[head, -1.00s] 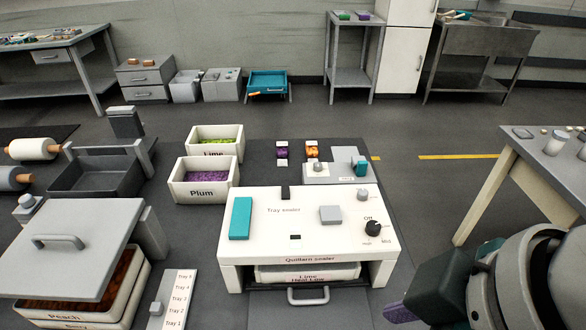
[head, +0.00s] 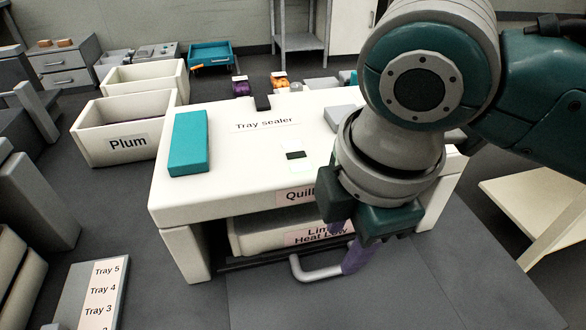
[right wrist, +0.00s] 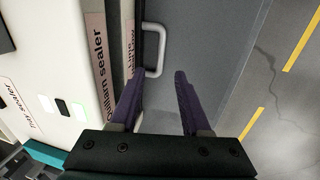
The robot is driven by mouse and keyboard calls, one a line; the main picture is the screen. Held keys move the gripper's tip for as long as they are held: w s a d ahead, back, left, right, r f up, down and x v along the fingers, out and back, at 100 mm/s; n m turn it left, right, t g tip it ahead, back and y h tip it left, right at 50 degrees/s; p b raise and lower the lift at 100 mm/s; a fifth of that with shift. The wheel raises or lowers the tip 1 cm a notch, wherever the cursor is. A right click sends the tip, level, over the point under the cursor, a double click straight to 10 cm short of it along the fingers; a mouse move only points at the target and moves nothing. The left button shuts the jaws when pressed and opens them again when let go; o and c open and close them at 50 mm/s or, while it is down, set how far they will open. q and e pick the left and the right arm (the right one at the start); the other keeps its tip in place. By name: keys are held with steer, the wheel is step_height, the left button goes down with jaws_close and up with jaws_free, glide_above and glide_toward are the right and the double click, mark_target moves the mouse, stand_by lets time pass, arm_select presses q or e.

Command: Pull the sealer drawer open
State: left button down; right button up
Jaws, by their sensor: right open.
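The white Quillarn sealer (head: 230,187) stands in the middle of the head view. Its drawer, under the top, holds a white tray (head: 262,236) labelled Lime, Heat Low. A grey loop handle (head: 312,275) sticks out at the drawer's front, and it also shows in the right wrist view (right wrist: 161,52). My right gripper (head: 348,245) is open, its purple fingers pointing down at the handle's right end. In the right wrist view (right wrist: 159,76) the handle lies just beyond and between the fingertips; I cannot tell whether they touch. My left gripper is out of view.
A teal block (head: 189,143) lies on the sealer's top. A Plum bin (head: 125,135) stands to its left and a tray-number board (head: 95,295) at the lower left. A pale table (head: 535,205) stands at the right. The floor before the drawer is clear.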

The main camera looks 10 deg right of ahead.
mark_target(331, 270)
steer(key=f+b, duration=0.1)
steer(key=f, duration=0.1)
steer(key=w+f+b, duration=0.1)
steer(key=f, duration=0.2)
steer(key=f+b, duration=0.1)
steer(key=f, duration=0.2)
steer(key=shift+w+f, duration=0.1)
steer(key=shift+w, duration=0.1)
steer(key=shift+c, duration=0.2)
jaws_close()
stand_by(0.9)
